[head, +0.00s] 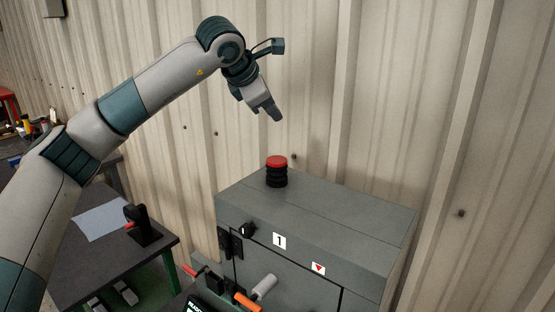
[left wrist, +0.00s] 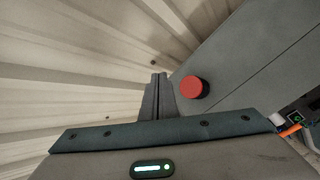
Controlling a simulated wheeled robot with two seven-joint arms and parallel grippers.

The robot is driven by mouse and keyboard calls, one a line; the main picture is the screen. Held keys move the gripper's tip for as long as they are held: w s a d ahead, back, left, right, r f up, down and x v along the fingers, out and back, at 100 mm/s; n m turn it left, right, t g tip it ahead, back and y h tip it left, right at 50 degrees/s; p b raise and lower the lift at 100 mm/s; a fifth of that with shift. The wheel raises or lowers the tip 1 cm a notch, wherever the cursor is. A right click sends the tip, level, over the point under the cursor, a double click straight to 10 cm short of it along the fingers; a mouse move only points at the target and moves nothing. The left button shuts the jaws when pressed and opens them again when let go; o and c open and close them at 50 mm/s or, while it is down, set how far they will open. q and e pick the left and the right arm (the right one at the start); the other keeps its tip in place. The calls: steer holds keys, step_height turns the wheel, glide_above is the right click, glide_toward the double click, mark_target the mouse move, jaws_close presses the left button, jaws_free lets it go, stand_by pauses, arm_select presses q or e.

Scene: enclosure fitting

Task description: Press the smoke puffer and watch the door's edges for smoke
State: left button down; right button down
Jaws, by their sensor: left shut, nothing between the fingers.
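The smoke puffer (head: 277,171) is a black ribbed cylinder with a red top, upright on top of the grey enclosure (head: 330,215). Its red top also shows in the left wrist view (left wrist: 194,87), just right of my fingertips. My left gripper (head: 276,115) is shut and empty, above the puffer and apart from it, pointing down. The enclosure's front door (head: 285,277) shows only in its upper part, with a "1" label and a red triangle label above it. The lower door edges are out of view. No smoke shows. My right gripper is not in view.
An orange-ended handle (head: 247,302) and a grey cylindrical handle (head: 264,287) stick out at the enclosure's front. A dark table (head: 150,250) with a paper sheet (head: 102,221) stands at left. A corrugated wall (head: 400,90) stands close behind the enclosure.

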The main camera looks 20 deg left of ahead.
arm_select(q)
steer(key=b, duration=0.3)
glide_above(274, 161)
step_height(274, 161, down, 8)
steer(key=shift+s+r, duration=0.1)
steer(key=shift+r, duration=0.05)
steer(key=shift+f+b, duration=0.65)
steer(key=shift+b, duration=0.1)
stand_by(0.9)
stand_by(0.8)
steer(key=shift+f+b, duration=0.4)
steer(key=shift+b, duration=0.25)
